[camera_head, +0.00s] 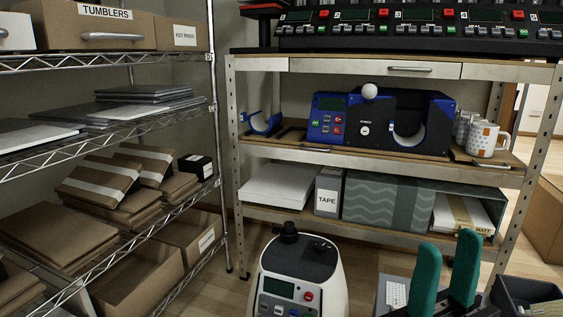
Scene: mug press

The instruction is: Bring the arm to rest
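My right gripper (447,250) rises into the lower right of the head view with two green fingers pointing up. The fingers are apart, and I see nothing between them. My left gripper is not in view. A blue and black mug press (373,124) with a white ball knob and a curved cradle stands on the middle shelf of the rack, well behind my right gripper. White patterned mugs (487,140) stand at the right end of that shelf.
A white machine with a button panel (300,278) stands at the bottom centre. A wire rack (140,128) with boxes is on the left. A dark bin (528,296) sits right of my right gripper. A TAPE box (328,192) is on the lower shelf.

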